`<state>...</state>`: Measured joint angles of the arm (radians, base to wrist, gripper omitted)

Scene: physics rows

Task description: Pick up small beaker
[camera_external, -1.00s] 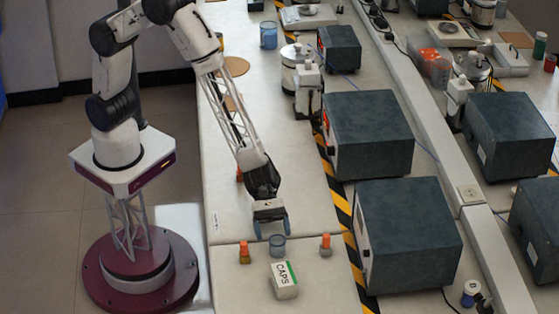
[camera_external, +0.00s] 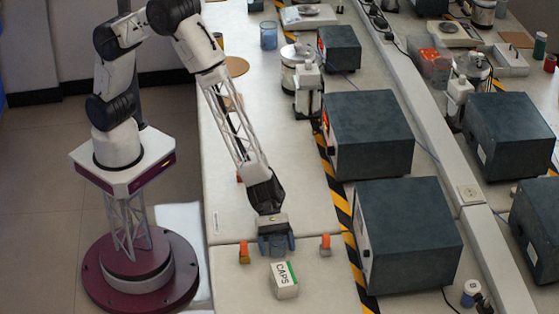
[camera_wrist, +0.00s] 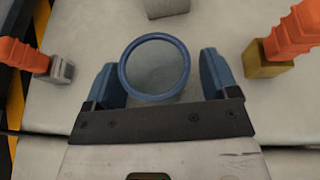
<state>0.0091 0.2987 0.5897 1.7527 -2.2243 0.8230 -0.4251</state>
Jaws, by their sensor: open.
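The small beaker (camera_wrist: 155,68) is a clear round vessel with a blue rim, seen from above in the wrist view. It stands between the two blue fingers of my gripper (camera_wrist: 160,82), with a small gap on each side. My gripper is open around it. In the external view my gripper (camera_external: 277,243) is low over the bench and largely hides the beaker.
An orange-topped item (camera_external: 244,252) stands left of my gripper and another (camera_external: 325,245) stands right. A white box marked CAPS (camera_external: 284,280) lies just in front. Large dark boxes (camera_external: 408,235) stand on the right. A larger blue beaker (camera_external: 268,35) is far back.

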